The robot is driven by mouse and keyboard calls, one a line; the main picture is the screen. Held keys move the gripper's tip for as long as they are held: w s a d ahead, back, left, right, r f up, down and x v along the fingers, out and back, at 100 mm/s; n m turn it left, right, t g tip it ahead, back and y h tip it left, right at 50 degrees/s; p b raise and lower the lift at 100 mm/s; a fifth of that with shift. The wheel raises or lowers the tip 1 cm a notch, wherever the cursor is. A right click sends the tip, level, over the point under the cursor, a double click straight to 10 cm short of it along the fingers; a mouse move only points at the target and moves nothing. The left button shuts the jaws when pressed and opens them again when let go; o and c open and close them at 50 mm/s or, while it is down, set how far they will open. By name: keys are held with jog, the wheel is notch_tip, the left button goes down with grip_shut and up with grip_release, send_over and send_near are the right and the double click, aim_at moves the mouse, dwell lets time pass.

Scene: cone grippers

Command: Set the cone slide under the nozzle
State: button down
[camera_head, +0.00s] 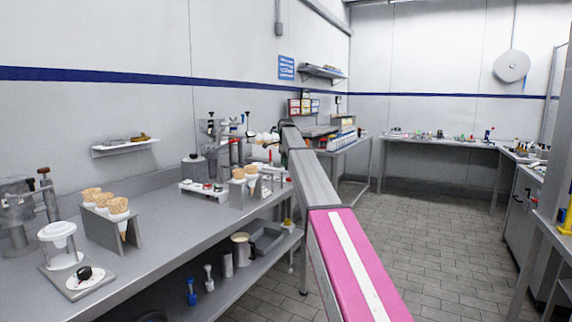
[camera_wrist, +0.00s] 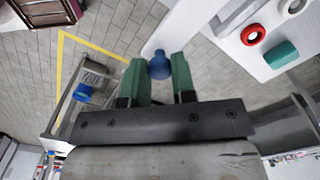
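In the head view, a metal unit with dark knobs (camera_head: 22,208) stands at the far left of the bench; I cannot tell whether its nozzle shows. Right beside it, a white ring holder (camera_head: 58,240) stands upright on a plate. Touching or close to its front right is a flat plate with a black knob (camera_head: 84,275); I cannot tell which of these is the cone slide. My gripper (camera_wrist: 159,65) shows in the wrist view with green fingers apart; a blue round end appears between them, seemingly in the background. In the head view the gripper is hidden at the arm's far end.
A rack of cones (camera_head: 112,228) stands on the bench right of the ring holder. Another cone rack (camera_head: 243,190) and a white tray (camera_head: 205,190) stand farther along. The lower shelf (camera_head: 235,285) holds bottles and a cup. The tiled floor (camera_head: 440,220) at right is open.

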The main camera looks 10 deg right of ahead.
aim_at(266, 167)
jog(key=w+a, duration=0.2)
jog(key=a, duration=0.1)
jog(key=w+a, duration=0.2)
jog(key=a, duration=0.1)
jog(key=w+a, duration=0.3)
jog(key=shift+a, duration=0.15)
jog(key=c, duration=0.9)
grip_release()
jog(key=shift+c, duration=0.2)
jog(key=shift+s, duration=0.15)
jog(key=s+d, duration=0.2)
jog(key=d, duration=0.1)
jog(key=s+d, duration=0.2)
jog(key=d, duration=0.1)
jog(key=s+d, duration=0.3)
jog(key=shift+d, duration=0.15)
notch_tip(266, 167, up, 11)
jog(key=s+d+f+n, duration=0.1)
jog(key=s+f+n, duration=0.3)
jog(key=s+f, duration=1.4)
notch_tip(266, 167, down, 4)
jog(key=shift+s+d+r+n, duration=0.2)
jog(key=shift+s+d+n, duration=0.15)
jog(key=shift+d+n, duration=0.05)
